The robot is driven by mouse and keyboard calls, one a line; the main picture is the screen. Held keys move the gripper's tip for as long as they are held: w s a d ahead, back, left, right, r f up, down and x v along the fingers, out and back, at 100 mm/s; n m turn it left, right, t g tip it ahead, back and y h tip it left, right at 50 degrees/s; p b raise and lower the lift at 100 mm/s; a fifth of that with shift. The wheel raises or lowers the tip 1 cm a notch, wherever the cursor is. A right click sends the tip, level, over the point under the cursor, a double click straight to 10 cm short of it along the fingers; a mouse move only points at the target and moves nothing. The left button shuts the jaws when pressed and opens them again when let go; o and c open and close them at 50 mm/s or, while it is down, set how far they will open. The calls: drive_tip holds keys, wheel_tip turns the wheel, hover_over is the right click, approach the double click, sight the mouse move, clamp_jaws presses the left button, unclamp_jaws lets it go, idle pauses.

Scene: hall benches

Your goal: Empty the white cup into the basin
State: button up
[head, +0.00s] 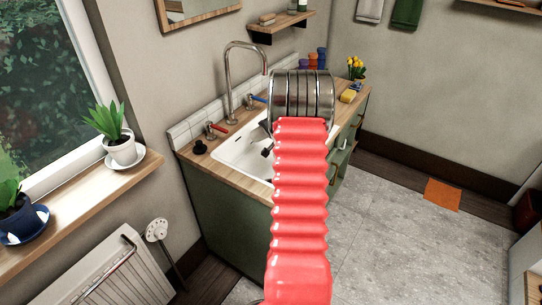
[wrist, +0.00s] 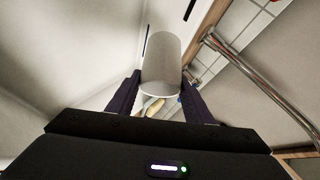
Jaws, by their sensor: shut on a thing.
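The white cup (wrist: 162,60) shows in the wrist view between the two dark fingers of my gripper (wrist: 160,90), which is shut on it. Its side is smooth and pale; its contents do not show, and I cannot tell its tilt for sure. In the head view the white basin (head: 235,150) is set into the wooden counter. My red ribbed arm covers the basin's right part and hides the cup. Small dark parts show at the arm's left edge over the basin; I cannot tell whether they belong to my gripper.
A tall metal tap (head: 229,85) stands behind the basin, with a red-handled valve (head: 214,130) and a blue one beside it. A black knob (head: 199,147) is on the counter's left. Yellow flowers (head: 356,68) and a sponge (head: 350,95) stand at the far end. Open floor lies right.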

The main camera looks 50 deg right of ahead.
drive_tip(key=shift+w+f+n+g, duration=0.15)
drive_tip(key=shift+n+g, duration=0.15)
drive_tip(key=shift+g, duration=0.4)
drive_tip(key=shift+w+a+r+n+g, duration=0.1)
drive_tip(key=shift+r+n+g, duration=0.4)
drive_tip(key=shift+r+g, duration=0.4)
drive_tip(key=shift+r, duration=0.25)
drive_tip(key=shift+g, duration=0.4)
drive_tip(key=shift+r, duration=0.1)
